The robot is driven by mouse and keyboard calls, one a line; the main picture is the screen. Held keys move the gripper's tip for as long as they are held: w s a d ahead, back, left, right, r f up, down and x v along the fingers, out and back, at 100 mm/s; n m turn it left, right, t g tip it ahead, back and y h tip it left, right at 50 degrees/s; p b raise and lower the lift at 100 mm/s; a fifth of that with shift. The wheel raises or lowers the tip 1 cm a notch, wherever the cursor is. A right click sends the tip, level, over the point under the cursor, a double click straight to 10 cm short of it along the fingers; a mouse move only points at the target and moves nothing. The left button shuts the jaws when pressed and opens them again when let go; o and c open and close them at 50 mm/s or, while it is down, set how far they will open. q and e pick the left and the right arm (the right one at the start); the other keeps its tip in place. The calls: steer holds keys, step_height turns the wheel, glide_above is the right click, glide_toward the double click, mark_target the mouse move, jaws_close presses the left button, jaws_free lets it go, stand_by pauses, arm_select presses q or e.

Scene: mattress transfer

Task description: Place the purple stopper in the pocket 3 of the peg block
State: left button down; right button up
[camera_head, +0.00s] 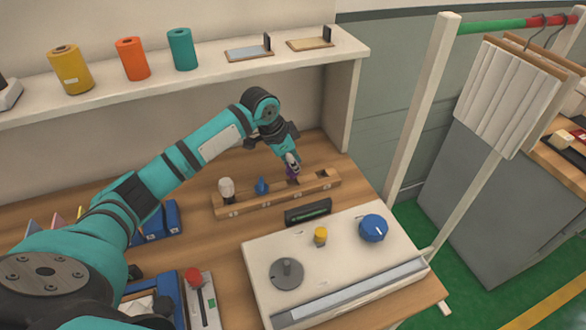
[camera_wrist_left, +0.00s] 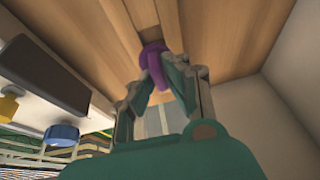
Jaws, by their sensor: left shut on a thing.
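The wooden peg block (camera_head: 275,201) lies on the workbench below the shelf. A white stopper (camera_head: 227,186) and a blue stopper (camera_head: 261,186) stand in its left part; dark pocket openings show farther right. My left gripper (camera_head: 291,160) is shut on the purple stopper (camera_head: 292,172) over the right half of the block. In the left wrist view the purple stopper (camera_wrist_left: 152,58) is between the fingertips, close to a dark opening in the wood. I cannot tell whether it has entered a pocket. The right gripper is not in view.
A white panel (camera_head: 260,258) with a blue knob (camera_head: 373,228) and a yellow button (camera_head: 320,236) lies in front of the block. A dark display (camera_head: 308,212) stands between them. Blue bins (camera_head: 172,215) are at the left. The shelf's upright (camera_head: 341,105) is behind right.

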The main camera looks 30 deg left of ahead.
mark_target(292, 170)
arm_select(q)
steer(key=shift+f+p, duration=0.5)
steer(key=shift+f, duration=1.4)
steer(key=c, duration=1.4)
jaws_free()
steer(key=shift+o, duration=0.2)
steer(key=shift+r, duration=0.1)
steer(key=b+v, duration=0.1)
steer(key=v, duration=1.1)
